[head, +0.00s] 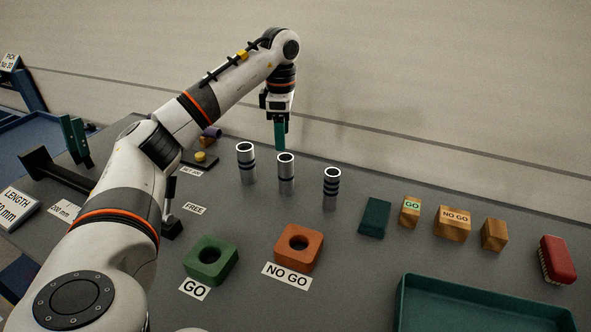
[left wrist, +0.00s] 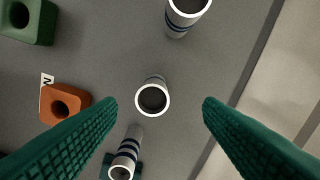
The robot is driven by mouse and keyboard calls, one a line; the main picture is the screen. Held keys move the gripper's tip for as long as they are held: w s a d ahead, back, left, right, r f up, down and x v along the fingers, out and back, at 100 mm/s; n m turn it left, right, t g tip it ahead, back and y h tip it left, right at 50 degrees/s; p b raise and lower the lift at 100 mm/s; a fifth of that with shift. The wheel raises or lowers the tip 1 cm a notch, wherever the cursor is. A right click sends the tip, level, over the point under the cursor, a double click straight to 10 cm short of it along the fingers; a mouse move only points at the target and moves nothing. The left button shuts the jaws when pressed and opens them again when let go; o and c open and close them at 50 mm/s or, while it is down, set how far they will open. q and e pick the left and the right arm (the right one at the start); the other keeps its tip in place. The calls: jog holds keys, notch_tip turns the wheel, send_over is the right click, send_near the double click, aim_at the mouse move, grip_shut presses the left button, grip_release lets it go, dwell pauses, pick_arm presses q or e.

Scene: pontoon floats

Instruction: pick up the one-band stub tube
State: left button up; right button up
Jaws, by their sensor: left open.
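Three upright silver tubes stand in a row on the grey bench. The middle one, the one-band stub tube (head: 286,175), shows a single dark band. The left tube (head: 246,165) appears to have two bands, and the right tube (head: 331,190) has three. My left gripper (head: 281,146) points down above and just behind the middle tube, with green fingers. In the left wrist view the gripper (left wrist: 159,104) is open and empty, and the one-band stub tube (left wrist: 153,97) shows between the fingers, mouth towards the camera, touching neither. My right gripper is out of view.
A green GO block (head: 210,261) and an orange NO GO block (head: 299,248), each with a hole, lie in front.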

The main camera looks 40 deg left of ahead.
aim_at(286, 168)
pick_arm(q)
jog(key=f, duration=0.4)
jog(key=shift+s, duration=0.4)
jog(key=shift+w+d+f, duration=0.1)
jog(key=shift+w+f, duration=0.1)
jog(key=shift+f, duration=0.45)
jog(key=f, duration=0.2)
jog(key=d+f+p, duration=0.1)
jog(key=f, duration=0.1)
jog(key=shift+f, duration=0.4)
jog(key=c, duration=1.1)
jog(key=shift+r, duration=0.1)
